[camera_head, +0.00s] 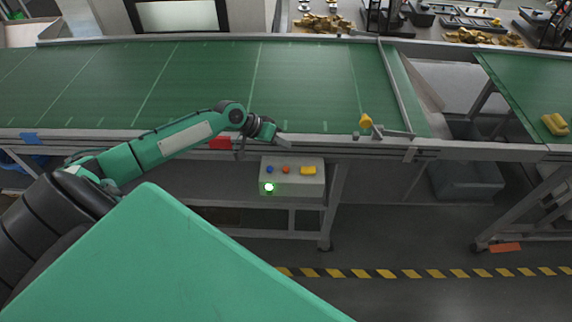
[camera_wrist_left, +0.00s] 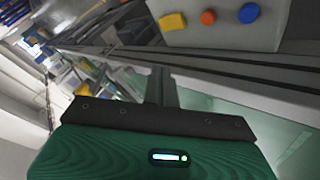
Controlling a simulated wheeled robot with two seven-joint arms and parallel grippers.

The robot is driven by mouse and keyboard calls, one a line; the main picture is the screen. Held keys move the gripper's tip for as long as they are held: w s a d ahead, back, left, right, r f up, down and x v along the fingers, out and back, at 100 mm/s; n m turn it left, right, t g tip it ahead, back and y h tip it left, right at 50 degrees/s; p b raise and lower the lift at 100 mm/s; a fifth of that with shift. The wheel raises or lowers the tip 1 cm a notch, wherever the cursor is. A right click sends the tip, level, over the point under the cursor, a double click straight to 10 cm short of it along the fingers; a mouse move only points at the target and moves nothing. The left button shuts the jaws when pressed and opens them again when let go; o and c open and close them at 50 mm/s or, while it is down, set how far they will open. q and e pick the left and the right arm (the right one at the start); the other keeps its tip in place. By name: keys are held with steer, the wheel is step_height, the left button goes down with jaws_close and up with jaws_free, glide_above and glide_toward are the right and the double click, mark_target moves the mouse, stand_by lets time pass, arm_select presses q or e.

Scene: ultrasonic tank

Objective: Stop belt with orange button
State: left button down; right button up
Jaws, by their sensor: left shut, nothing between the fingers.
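A grey control box (camera_head: 294,188) hangs at the front edge of the green belt (camera_head: 200,90). On it are a blue button (camera_head: 269,169), the orange button (camera_head: 286,169) and a yellow button (camera_head: 308,170), with a lit green lamp (camera_head: 268,187) below. My left gripper (camera_head: 284,140) is shut and empty, above the box near the belt's front rail, apart from the buttons. In the left wrist view the orange button (camera_wrist_left: 208,17) sits between yellow and blue at the top, beyond the shut fingers (camera_wrist_left: 161,84). My right gripper is not in view.
A yellow item (camera_head: 366,121) lies on the belt near a metal guide bar (camera_head: 395,90). A red block (camera_head: 220,143) sits on the front rail left of the box. Another belt (camera_head: 520,80) with yellow items stands at the right. The floor in front is clear.

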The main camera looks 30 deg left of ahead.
arm_select(q)
steer(key=b, duration=0.6)
glide_above(283, 171)
step_height(283, 171, down, 7)
steer(key=shift+f, duration=0.2)
steer(key=shift+a+f+b, duration=0.1)
steer(key=shift+f+b, duration=0.35)
steer(key=shift+f, duration=0.25)
steer(key=shift+f, duration=0.1)
stand_by(1.0)
steer(key=shift+f, duration=0.3)
steer(key=shift+f+b, duration=0.45)
stand_by(0.6)
stand_by(0.3)
steer(key=shift+r+p, duration=0.75)
steer(key=shift+r, duration=0.1)
